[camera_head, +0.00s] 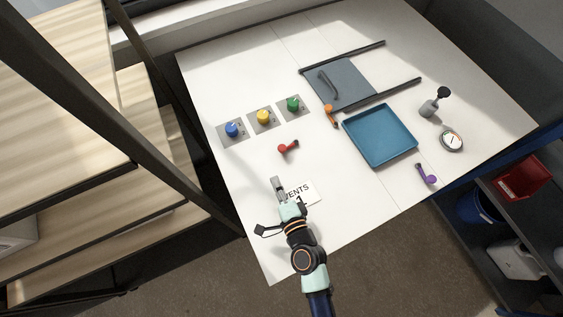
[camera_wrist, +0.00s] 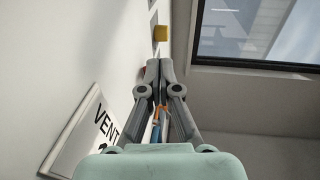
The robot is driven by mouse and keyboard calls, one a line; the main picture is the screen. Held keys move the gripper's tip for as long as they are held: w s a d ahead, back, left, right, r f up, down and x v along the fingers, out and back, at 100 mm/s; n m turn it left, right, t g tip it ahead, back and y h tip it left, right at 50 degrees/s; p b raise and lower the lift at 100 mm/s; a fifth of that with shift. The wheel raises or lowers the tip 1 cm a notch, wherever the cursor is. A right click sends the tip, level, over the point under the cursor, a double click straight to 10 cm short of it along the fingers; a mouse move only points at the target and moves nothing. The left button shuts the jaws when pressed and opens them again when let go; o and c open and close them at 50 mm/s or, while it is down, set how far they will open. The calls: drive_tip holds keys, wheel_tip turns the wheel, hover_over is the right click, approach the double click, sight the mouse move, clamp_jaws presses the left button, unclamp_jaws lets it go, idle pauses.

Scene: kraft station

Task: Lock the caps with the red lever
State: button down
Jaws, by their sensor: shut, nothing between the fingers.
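The blue cap (camera_head: 232,130), yellow cap (camera_head: 263,116) and green cap (camera_head: 293,104) sit in a row on grey square plates on the white table. The red lever (camera_head: 288,147) lies on the table just below this row, apart from the caps. My gripper (camera_head: 276,180) is shut and empty, near the table's front left, below the red lever. In the wrist view its fingertips (camera_wrist: 160,68) are together. The yellow cap (camera_wrist: 160,33) shows beyond them, and a sliver of red peeks out behind the left finger.
A "VENTS" sign (camera_head: 300,192) lies beside my gripper. An orange lever (camera_head: 330,115), a blue tray (camera_head: 361,147), a grey panel (camera_head: 349,92) between dark rails, a purple lever (camera_head: 427,174) and a gauge (camera_head: 451,141) stand to the right. Clear table lies around the red lever.

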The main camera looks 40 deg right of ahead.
drive_tip(key=s+a, duration=0.1)
drive_tip(key=s+a+r+p, duration=0.1)
drive_tip(key=s+a, duration=0.1)
drive_tip(key=shift+s+a, duration=0.2)
drive_tip(key=shift+s, duration=0.1)
drive_tip(key=shift+f, duration=0.1)
drive_tip(key=w+a+r+n+y+p, duration=0.1)
drive_tip(key=w+a+r+n+y, duration=0.15)
drive_tip(key=a+r+n, duration=0.35)
drive_tip(key=w+a+r+n+g+y+p, duration=0.1)
drive_tip(key=w+r+n+y+p, duration=0.2)
drive_tip(key=r, duration=0.4)
drive_tip(key=w+a+r+n+y, duration=0.1)
drive_tip(key=w+a+r+n, duration=0.25)
drive_tip(key=r+n, duration=0.3)
drive_tip(key=s+r+n+g+h+p, duration=0.2)
drive_tip(key=s+r+n+h, duration=0.1)
drive_tip(key=r, duration=0.7)
drive_tip(key=shift+s+a+n, duration=0.2)
drive_tip(key=shift+s+n, duration=0.45)
drive_tip(key=shift+n, duration=0.4)
